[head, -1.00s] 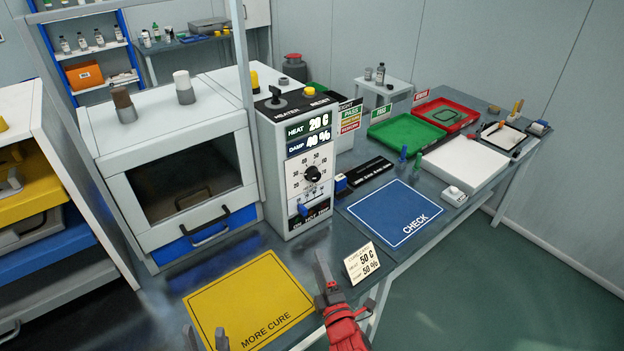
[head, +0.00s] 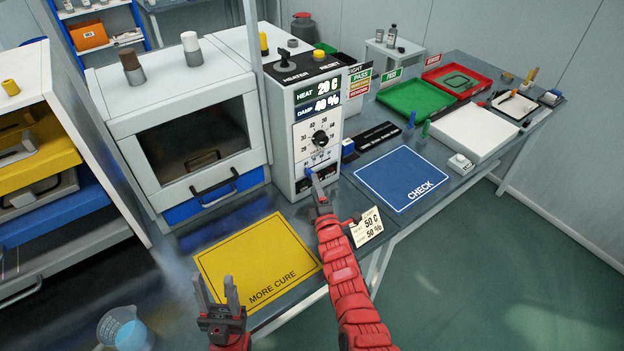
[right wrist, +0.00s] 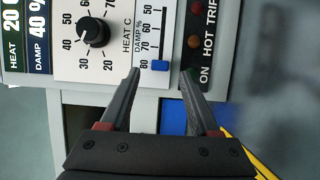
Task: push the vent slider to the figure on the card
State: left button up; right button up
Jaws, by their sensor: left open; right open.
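The control box (head: 301,147) shows HEAT 20 C and DAMP 40 %. Its blue vent slider (right wrist: 160,66) sits at the lower end of the damp scale (right wrist: 150,30) in the right wrist view, by a figure that looks like 80. My right gripper (right wrist: 160,75) is open, with one finger on each side of the slider; contact cannot be told. In the head view, my right gripper (head: 316,188) is at the box's lower front. The card (head: 368,228) reads 50 C and 50 %, partly behind my right arm. My left gripper (head: 215,286) is open and empty by the yellow mat.
The dial (right wrist: 94,31) is beside the damp scale. A yellow MORE CURE mat (head: 250,255) and a blue CHECK mat (head: 402,178) lie on the bench. An oven (head: 190,150) stands left of the box. A beaker (head: 127,330) shows at the lower left.

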aim_at(309, 173)
jog(key=b+x, duration=0.2)
jog(key=x, duration=0.2)
jog(key=shift+w+a, duration=0.1)
jog(key=shift+w, duration=0.05)
grip_shut()
dwell(1.4)
